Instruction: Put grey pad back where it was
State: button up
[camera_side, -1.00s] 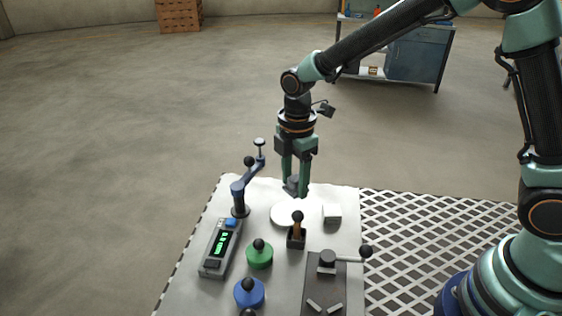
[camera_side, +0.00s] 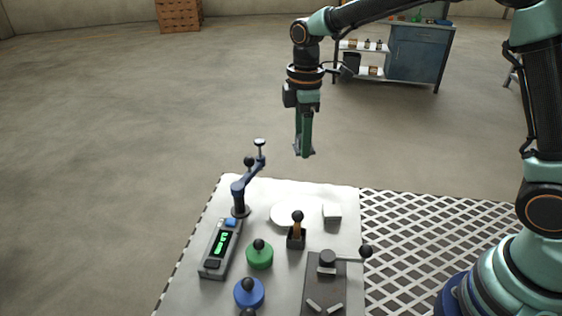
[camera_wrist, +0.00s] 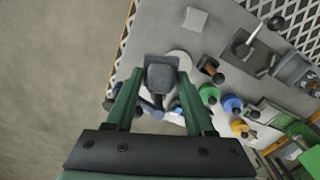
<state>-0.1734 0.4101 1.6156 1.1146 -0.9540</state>
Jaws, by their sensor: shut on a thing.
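My gripper (camera_side: 304,150) is shut on a dark grey piece, which appears to be the grey pad (camera_wrist: 160,72). It hangs in the air above the far edge of the light work table (camera_side: 342,270). In the side view the fingers mostly hide the pad. In the wrist view it sits between the fingertips, with a flat square plate and a darker block. A white round disc (camera_side: 287,215) lies on the table below; the wrist view shows part of it behind the pad (camera_wrist: 184,60).
A light grey block (camera_side: 332,213) sits right of the disc. A blue crank (camera_side: 240,188), an orange-handled lever (camera_side: 298,230), a display box (camera_side: 219,250), a green knob (camera_side: 259,256), a blue knob (camera_side: 249,293) and a dark lever plate (camera_side: 324,285) crowd the table. Grating lies right.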

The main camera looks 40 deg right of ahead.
aim_at(308, 192)
jog(key=w+d+r+m, duration=0.2)
jog(key=d+r+m, duration=0.2)
jog(key=f, duration=1.9)
jog(key=shift+s+f, duration=0.1)
jog(key=shift+s, duration=0.1)
jog(key=o, duration=1.3)
jog(key=shift+f, duration=0.1)
